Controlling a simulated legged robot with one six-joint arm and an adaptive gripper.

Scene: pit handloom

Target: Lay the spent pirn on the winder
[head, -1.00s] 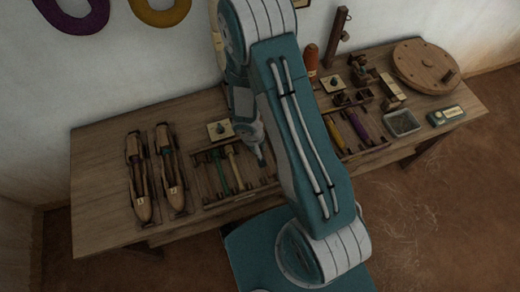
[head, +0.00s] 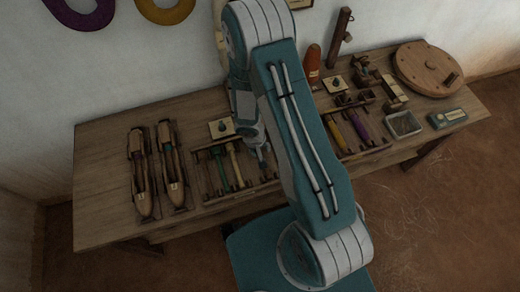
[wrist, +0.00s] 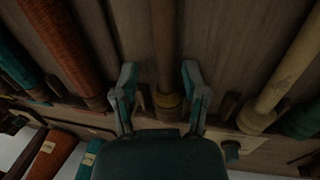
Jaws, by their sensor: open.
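In the wrist view a bare brown pirn with a yellowish collar (wrist: 164,45) lies between my gripper's two fingers (wrist: 158,90). It has no thread that I can see and looks like the spent pirn. My gripper is open around it, with a gap visible on each side. In the head view my gripper (head: 265,164) is low at the right part of the left pirn rack (head: 206,199), and my arm hides part of that rack. The winder seems to be the wooden wheel (head: 423,62) and nearby wooden blocks (head: 365,80) at the right.
Beside the bare pirn lie an orange wound pirn (wrist: 66,52), a teal one (wrist: 14,62) and a cream one (wrist: 288,78). Two shuttles (head: 141,178) lie at the bench's left. A second rack (head: 362,148), a metal tray (head: 403,125) and a teal box (head: 447,118) are right.

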